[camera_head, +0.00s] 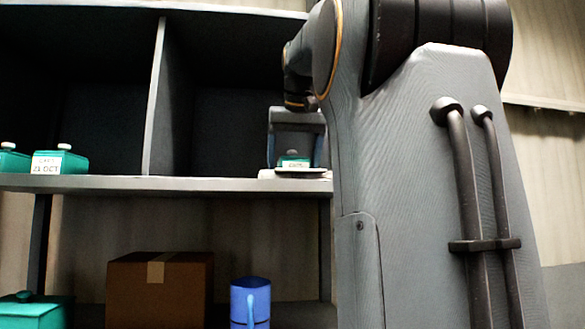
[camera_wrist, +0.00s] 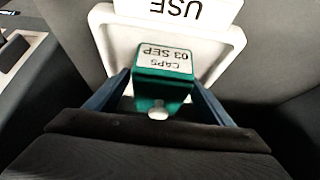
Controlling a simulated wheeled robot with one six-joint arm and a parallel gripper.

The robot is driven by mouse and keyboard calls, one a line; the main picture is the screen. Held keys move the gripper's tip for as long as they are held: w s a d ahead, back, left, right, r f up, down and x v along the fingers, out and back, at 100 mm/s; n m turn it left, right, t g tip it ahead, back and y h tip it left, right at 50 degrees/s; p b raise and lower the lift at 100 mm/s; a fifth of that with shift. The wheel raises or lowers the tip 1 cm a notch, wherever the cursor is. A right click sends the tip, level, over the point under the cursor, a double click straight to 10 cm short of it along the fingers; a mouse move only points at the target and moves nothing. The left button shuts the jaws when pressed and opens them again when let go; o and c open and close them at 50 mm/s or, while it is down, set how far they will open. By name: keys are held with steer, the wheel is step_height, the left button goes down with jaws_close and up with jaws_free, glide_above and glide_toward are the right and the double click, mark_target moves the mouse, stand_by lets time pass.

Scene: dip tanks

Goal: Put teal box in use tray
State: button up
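The teal box (camera_wrist: 163,75) has a label reading "CAPS 03 SEP" and a pale lid knob. It sits on the white tray (camera_wrist: 232,48), whose card reads "USE". In the head view the teal box (camera_head: 295,162) shows small above the tray (camera_head: 295,173) at the right end of the shelf. My gripper (camera_head: 295,155) is around the box, one blue finger on each side. In the head view a gap shows between each finger and the box, so the gripper looks open. In the wrist view my gripper (camera_wrist: 161,80) has its fingertips close beside the box.
Two other teal boxes stand at the shelf's left, one (camera_head: 60,162) labelled "21 OCT". An upright divider (camera_head: 155,95) splits the shelf (camera_head: 200,184). Below are a cardboard box (camera_head: 160,290), a blue mug (camera_head: 250,303) and another teal box (camera_head: 35,312). The shelf's middle is clear.

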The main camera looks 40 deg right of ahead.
steer(key=shift+r, duration=0.3)
steer(key=v, duration=1.1)
steer(key=shift+s+a+r, duration=0.15)
steer(key=shift+s+r, duration=0.1)
